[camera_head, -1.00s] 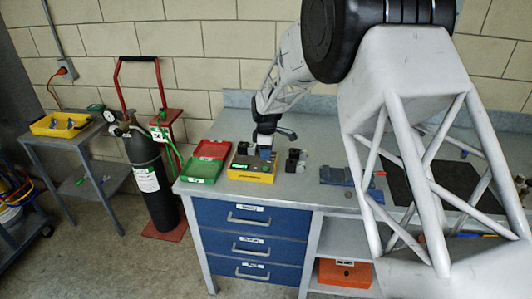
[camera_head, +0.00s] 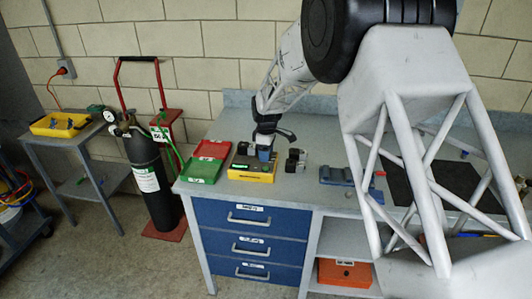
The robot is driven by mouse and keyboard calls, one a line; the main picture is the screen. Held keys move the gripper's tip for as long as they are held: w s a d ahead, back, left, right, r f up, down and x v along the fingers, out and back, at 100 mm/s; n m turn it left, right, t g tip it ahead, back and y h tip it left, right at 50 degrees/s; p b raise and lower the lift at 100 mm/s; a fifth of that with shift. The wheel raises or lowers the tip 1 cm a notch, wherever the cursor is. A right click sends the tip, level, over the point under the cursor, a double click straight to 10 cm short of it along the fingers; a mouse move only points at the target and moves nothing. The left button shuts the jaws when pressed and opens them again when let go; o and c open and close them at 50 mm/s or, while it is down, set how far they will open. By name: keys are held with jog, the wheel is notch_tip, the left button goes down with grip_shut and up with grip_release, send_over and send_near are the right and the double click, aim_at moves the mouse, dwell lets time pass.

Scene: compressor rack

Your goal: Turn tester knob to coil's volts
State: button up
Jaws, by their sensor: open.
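The yellow tester (camera_head: 251,174) sits on the workbench near its left front part. Its dark top face shows, but the knob and its markings are too small to make out. My gripper (camera_head: 264,158) is over the tester's right part, pointing down and open. From this view I cannot tell whether the fingers touch the tester or are around the knob. Two small dark and grey parts, which may be coils (camera_head: 295,160), stand on the bench just right of the tester. Any label on them is unreadable.
A green tray (camera_head: 200,171) and a red tray (camera_head: 212,149) lie left of the tester. A blue fixture (camera_head: 336,175) and a black mat (camera_head: 448,181) are to the right. A gas cylinder (camera_head: 150,175) stands left of the bench. My arm hides part of the bench.

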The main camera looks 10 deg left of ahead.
jog(key=shift+r, duration=0.15)
jog(key=shift+w+r, duration=0.15)
jog(key=shift+r, duration=3.6)
jog(key=shift+s+d+r, duration=0.2)
jog(key=shift+d+r, duration=0.15)
jog(key=s+d+r+m+t, duration=0.1)
jog(key=s+d+r+m, duration=0.3)
jog(key=s+d+r, duration=0.5)
jog(key=s+d+r+m+t, duration=0.1)
jog(key=s+d+r+m, duration=0.45)
jog(key=s+d, duration=0.75)
jog(key=s+d+f+m, duration=0.1)
jog(key=s+d+m, duration=0.3)
jog(key=s, duration=1)
jog(key=s+d+f+m+t, duration=0.1)
jog(key=s+d+m, duration=0.2)
jog(key=s, duration=1.1)
jog(key=d, duration=0.3)
jog(key=shift+s+f+m, duration=0.25)
jog(key=shift+s+m, duration=0.1)
